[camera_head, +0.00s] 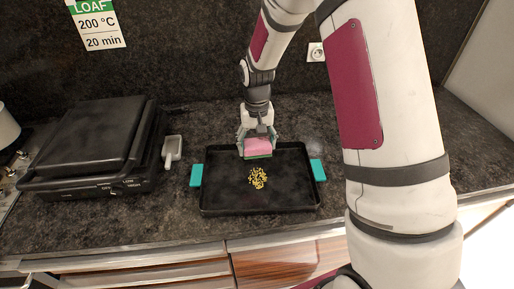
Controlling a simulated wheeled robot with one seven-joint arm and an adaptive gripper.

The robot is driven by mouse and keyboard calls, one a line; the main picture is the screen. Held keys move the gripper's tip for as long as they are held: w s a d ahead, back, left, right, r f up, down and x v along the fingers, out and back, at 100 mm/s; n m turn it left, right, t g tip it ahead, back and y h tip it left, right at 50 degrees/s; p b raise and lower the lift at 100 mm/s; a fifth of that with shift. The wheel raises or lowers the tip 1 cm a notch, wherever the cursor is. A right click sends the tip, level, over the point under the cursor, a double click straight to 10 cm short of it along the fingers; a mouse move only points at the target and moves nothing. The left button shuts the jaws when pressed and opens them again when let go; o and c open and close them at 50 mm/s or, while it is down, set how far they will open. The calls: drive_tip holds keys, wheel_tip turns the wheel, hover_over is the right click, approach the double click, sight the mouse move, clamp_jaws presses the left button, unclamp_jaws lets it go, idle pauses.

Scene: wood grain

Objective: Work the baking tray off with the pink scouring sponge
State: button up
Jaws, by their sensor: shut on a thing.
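The black baking tray (223,195) sits on the dark counter, with a teal handle on its left and its right side. A patch of yellow crumbs (258,178) lies near the middle of the tray. My gripper (257,140) is shut on the pink scouring sponge (258,147), which has a green underside. The sponge is over the back part of the tray, behind the crumbs. I cannot tell whether it touches the tray floor.
A sign (97,22) and a wall socket (316,52) are on the back wall. Wooden drawers (285,262) lie below the counter's front edge. My arm hides part of the counter at the right.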

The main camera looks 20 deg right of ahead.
drive_tip(key=shift+r+p, duration=0.4)
drive_tip(key=shift+r, duration=0.65)
drive_tip(key=shift+w+f+b, duration=0.25)
drive_tip(key=shift+w+b, duration=0.05)
drive_tip(key=shift+b, duration=0.7)
drive_tip(key=shift+f+b, duration=0.15)
drive_tip(key=shift+b, duration=0.75)
drive_tip(key=shift+s+b, duration=0.2)
drive_tip(key=shift+b, duration=0.25)
